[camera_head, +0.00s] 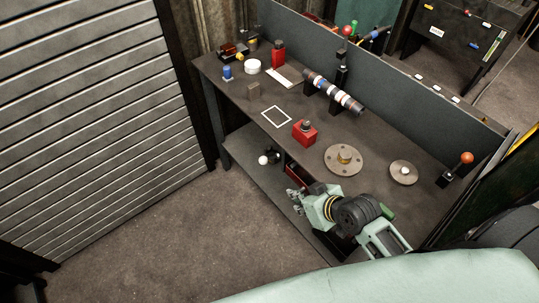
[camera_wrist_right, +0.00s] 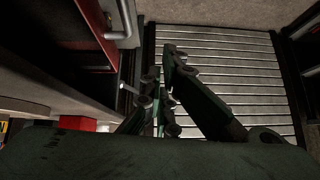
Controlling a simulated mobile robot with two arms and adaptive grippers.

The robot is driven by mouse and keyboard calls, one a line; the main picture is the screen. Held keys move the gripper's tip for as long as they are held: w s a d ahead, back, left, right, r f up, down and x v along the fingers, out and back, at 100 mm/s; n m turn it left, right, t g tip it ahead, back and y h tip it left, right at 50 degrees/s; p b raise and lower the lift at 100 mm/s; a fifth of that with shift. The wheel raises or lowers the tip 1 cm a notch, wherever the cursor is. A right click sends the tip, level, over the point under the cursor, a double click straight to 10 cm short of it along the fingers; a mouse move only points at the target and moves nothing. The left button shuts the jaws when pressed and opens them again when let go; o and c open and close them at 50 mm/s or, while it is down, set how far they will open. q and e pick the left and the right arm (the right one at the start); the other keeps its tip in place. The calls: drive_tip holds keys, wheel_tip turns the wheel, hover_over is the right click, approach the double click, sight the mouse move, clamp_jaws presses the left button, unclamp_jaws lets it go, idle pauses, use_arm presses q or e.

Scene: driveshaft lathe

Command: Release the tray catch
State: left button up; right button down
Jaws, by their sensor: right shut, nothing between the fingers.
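My right gripper (camera_head: 295,201) is at the front edge of the workbench, just in front of a red tray or drawer (camera_head: 296,174) under the bench top. In the right wrist view my right gripper (camera_wrist_right: 160,72) is shut with nothing between its fingers. The red front (camera_wrist_right: 88,22) shows there at the upper left, with a grey metal handle (camera_wrist_right: 122,22) on it, left of the fingertips and apart from them. I cannot pick out the tray catch for certain. My left gripper is not in view.
The workbench (camera_head: 240,92) carries a red block (camera_head: 304,132), round metal flanges (camera_head: 343,160), a striped shaft (camera_head: 332,92) and an orange-knobbed lever (camera_head: 459,167). A lower shelf (camera_head: 247,160) holds a black and a white ball. The floor (camera_head: 180,230) before the slatted shutter (camera_head: 90,120) is clear.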

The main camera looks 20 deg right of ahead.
sight(266, 162)
drive_tip(key=w+d+r+t+y, duration=0.1)
drive_tip(key=w+r+t, duration=0.1)
drive_tip(key=w+r, duration=0.3)
wheel_tip(266, 162, up, 2)
drive_tip(key=shift+r, duration=0.1)
drive_tip(key=p+x, duration=0.2)
drive_tip(key=x, duration=1.2)
drive_tip(key=shift+w+r, duration=0.1)
drive_tip(key=shift+d, duration=0.15)
